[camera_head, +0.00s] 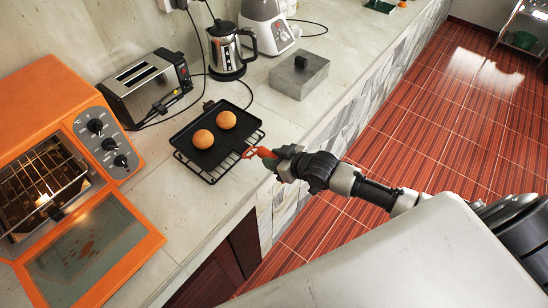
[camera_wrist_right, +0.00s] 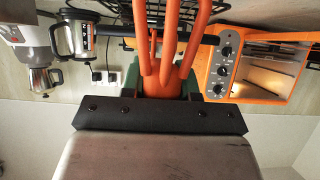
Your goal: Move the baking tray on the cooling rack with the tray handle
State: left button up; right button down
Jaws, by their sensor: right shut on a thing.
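The black baking tray (camera_head: 185,143) holds two round buns and lies over the black wire cooling rack (camera_head: 205,175), whose wires show past its near and right edges. I cannot tell if the tray rests fully on the rack. My right gripper (camera_head: 277,160) is shut on the orange tray handle (camera_head: 261,152), at the right of the tray. The handle's forked end is close to the tray and rack edge; whether it touches is unclear. In the right wrist view the orange handle (camera_wrist_right: 166,75) rises from the jaws, with wires above it. My left gripper is not in view.
The open orange oven (camera_head: 60,90) stands left, its glass door (camera_head: 95,250) lowered over the counter. A toaster (camera_head: 145,85), kettle (camera_head: 228,50), blender base (camera_head: 265,25) and grey box (camera_head: 300,73) stand behind.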

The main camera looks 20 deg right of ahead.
jog(key=shift+f+b, duration=1.5)
jog(key=shift+f, duration=0.75)
jog(key=shift+s+f+p, duration=0.1)
jog(key=shift+f+p, duration=0.05)
jog(key=shift+p, duration=0.4)
jog(key=shift+s+f+g, duration=0.2)
jog(key=shift+f+g, duration=0.1)
jog(key=shift+f, duration=0.05)
dwell(0.4)
jog(key=shift+w+r+p, duration=0.15)
jog(key=shift+r+p, duration=0.1)
jog(key=shift+p, duration=0.25)
dwell(0.5)
jog(key=shift+w+r, duration=0.15)
jog(key=shift+r, duration=0.05)
dwell(0.8)
jog(key=shift+p, duration=0.55)
dwell(0.6)
